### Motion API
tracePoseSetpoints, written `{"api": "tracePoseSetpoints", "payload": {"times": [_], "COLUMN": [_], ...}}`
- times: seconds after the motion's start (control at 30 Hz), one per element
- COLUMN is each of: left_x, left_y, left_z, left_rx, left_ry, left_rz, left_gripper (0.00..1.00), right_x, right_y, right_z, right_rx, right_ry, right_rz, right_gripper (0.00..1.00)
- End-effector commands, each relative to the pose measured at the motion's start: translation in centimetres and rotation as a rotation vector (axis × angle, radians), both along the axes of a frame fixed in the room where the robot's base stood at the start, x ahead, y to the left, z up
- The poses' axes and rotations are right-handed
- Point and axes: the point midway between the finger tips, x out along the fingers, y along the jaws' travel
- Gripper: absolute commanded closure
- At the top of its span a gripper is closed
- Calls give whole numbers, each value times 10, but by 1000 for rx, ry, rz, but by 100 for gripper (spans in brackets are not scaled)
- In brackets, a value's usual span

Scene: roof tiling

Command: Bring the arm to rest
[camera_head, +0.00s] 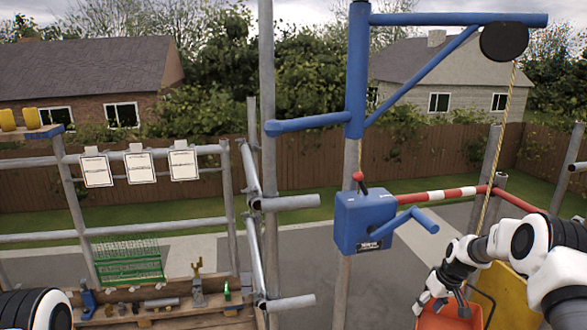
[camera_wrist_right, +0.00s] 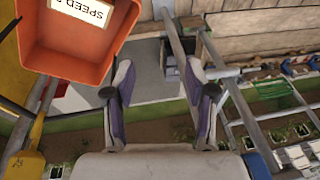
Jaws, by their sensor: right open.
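My right arm reaches in from the right in the head view. Its gripper (camera_head: 455,303) is over or beside an orange bucket (camera_head: 432,319); the head view does not show whether they touch. In the right wrist view the gripper (camera_wrist_right: 160,92) has its two grey and purple fingers spread apart with nothing between them. The orange bucket (camera_wrist_right: 68,52), with a white label reading "SPEED", lies left of the fingers there. A rounded black and white part of my left arm (camera_head: 35,309) shows at the bottom left; its gripper is out of view.
A blue hoist box (camera_head: 363,222) with a crank stands on a scaffold pole. A red and white bar (camera_head: 445,195) and a rope (camera_head: 497,150) are near my right arm. A yellow container (camera_head: 505,290) is beside it.

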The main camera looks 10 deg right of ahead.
Motion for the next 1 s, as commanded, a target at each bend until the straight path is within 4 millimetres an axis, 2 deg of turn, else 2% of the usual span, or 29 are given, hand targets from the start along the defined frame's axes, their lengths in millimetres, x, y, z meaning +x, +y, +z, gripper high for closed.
{"api": "tracePoseSetpoints", "payload": {"times": [0.03, 0.1, 0.17, 0.2, 0.27, 0.3, 0.37, 0.4, 0.5, 0.53, 0.6, 0.67, 1.0], "left_x": [0, 0, 0, 0, 0, 0, 0, 0, 0, 0, 0, 0, 0], "left_y": [0, 0, 0, 0, 0, 0, 0, 0, 0, 0, 0, 0, 0], "left_z": [0, 0, 0, 0, 0, 0, 0, 0, 0, 0, 0, 0, 0], "left_rx": [0, 0, 0, 0, 0, 0, 0, 0, 0, 0, 0, 0, 0], "left_ry": [0, 0, 0, 0, 0, 0, 0, 0, 0, 0, 0, 0, 0], "left_rz": [0, 0, 0, 0, 0, 0, 0, 0, 0, 0, 0, 0, 0], "left_gripper": [58, 58, 58, 58, 58, 58, 58, 58, 58, 58, 58, 58, 58], "right_x": [-17, -46, -78, -104, -148, -180, -232, -265, -334, -349, -373, -384, -386], "right_y": [37, 83, 119, 142, 173, 191, 216, 228, 249, 252, 257, 259, 260], "right_z": [-35, -77, -107, -125, -146, -156, -164, -165, -155, -151, -142, -138, -136], "right_rx": [-6, -22, -36, -45, -58, -66, -80, -87, -103, -106, -111, -114, -113], "right_ry": [37, 68, 93, 109, 135, 150, 173, 188, 213, 217, 223, 225, 225], "right_rz": [10, 10, 8, 8, 8, 9, 10, 10, 11, 9, 7, 6, 4], "right_gripper": [44, 44, 44, 44, 44, 44, 44, 44, 44, 44, 44, 44, 44]}}
